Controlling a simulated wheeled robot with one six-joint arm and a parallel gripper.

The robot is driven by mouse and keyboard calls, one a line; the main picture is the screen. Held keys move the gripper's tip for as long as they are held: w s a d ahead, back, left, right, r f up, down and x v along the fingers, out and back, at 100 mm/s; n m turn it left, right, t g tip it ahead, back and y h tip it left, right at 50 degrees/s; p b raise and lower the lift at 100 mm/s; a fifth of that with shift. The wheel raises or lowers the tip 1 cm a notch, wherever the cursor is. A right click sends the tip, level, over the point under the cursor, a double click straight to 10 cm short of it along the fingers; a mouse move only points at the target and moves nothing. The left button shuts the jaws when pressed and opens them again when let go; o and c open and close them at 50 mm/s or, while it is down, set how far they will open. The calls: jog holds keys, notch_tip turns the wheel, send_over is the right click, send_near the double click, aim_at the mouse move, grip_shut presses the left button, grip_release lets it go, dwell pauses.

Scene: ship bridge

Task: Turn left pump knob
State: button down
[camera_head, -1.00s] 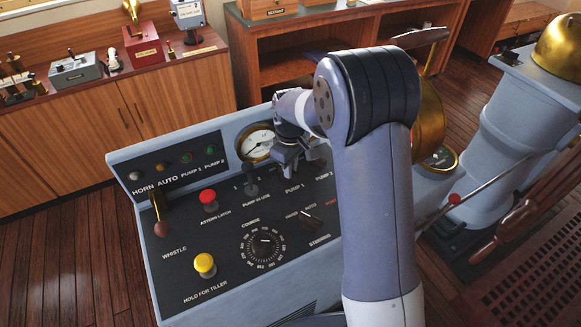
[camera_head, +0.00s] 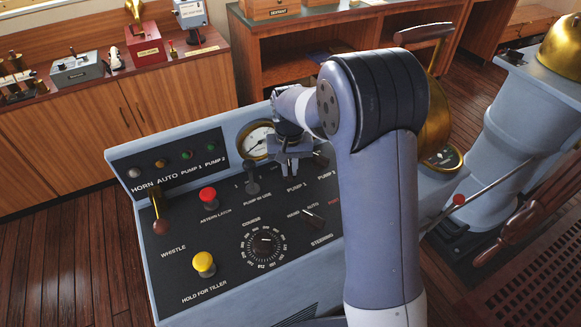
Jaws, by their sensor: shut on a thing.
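The grey-blue console carries a black sloped panel (camera_head: 215,235) with labelled controls. My gripper (camera_head: 288,174) points down at the panel just above the left "PUMP 1" label. It is shut on the left pump knob, which is mostly hidden by the fingers. The right pump knob (camera_head: 321,160) shows as a dark shape just right of the gripper, partly covered by my arm. The pump-in-use lever (camera_head: 252,180) stands upright just left of the gripper, apart from it.
A round gauge (camera_head: 259,140) sits behind the gripper. A red button (camera_head: 208,198), yellow button (camera_head: 204,263), whistle lever (camera_head: 159,220) and course dial (camera_head: 264,244) are on the panel. A brass-topped pedestal (camera_head: 520,130) stands right. Wooden floor is open at left.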

aim_at(289, 169)
jog(key=shift+m, duration=0.8)
jog(key=shift+a+r, duration=0.1)
jog(key=c, duration=1.5)
grip_release()
jog(key=shift+o, duration=0.2)
notch_tip(289, 169, up, 11)
jog(key=b, duration=0.1)
jog(key=shift+f, duration=0.2)
notch_tip(289, 169, down, 11)
jog(key=shift+r+p, duration=0.1)
jog(key=shift+p, duration=0.35)
